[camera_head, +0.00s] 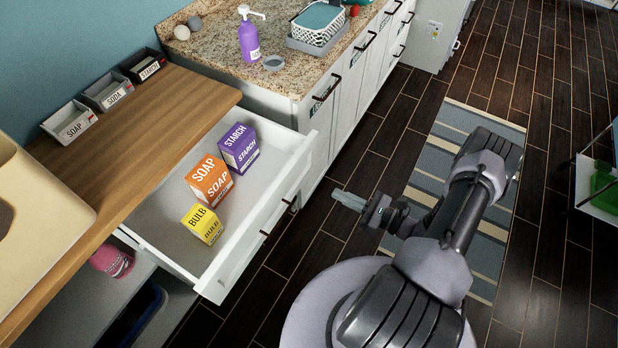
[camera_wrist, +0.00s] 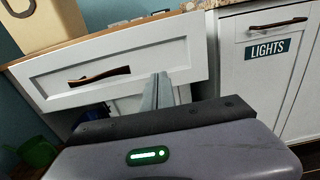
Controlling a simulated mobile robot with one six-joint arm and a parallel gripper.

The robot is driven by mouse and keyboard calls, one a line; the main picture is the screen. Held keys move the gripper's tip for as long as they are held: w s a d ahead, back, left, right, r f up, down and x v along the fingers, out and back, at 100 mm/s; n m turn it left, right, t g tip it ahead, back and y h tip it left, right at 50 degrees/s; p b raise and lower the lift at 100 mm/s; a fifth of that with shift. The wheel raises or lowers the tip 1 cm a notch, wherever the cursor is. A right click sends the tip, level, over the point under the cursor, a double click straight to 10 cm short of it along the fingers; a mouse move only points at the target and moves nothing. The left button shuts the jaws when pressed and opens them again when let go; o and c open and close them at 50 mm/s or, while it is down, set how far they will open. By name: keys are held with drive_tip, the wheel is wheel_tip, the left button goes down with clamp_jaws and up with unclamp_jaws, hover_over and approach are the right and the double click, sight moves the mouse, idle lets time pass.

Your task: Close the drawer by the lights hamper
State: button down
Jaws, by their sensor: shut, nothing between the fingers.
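The white drawer (camera_head: 262,236) is pulled out from under the wooden counter in the head view. Inside it stand a yellow BULB box (camera_head: 203,224), an orange SOAP box (camera_head: 209,181) and a purple STARCH box (camera_head: 239,148). In the wrist view the drawer front (camera_wrist: 120,65) with its dark handle (camera_wrist: 98,77) faces me. The LIGHTS hamper front (camera_wrist: 266,62) is to its right. My gripper (camera_head: 345,200) is shut and empty, to the right of the drawer front in the head view. In the wrist view its fingers (camera_wrist: 157,92) overlap the drawer's lower right part; contact cannot be told.
The wooden counter (camera_head: 150,115) holds small labelled bins and a beige container (camera_head: 40,235). A granite counter (camera_head: 215,50) carries a purple bottle (camera_head: 250,40) and a basket. A striped rug (camera_head: 440,150) lies on the dark floor. Bare floor shows between drawer and rug.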

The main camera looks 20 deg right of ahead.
sight(299, 175)
drive_tip(key=b+x, duration=0.2)
drive_tip(key=x, duration=0.9)
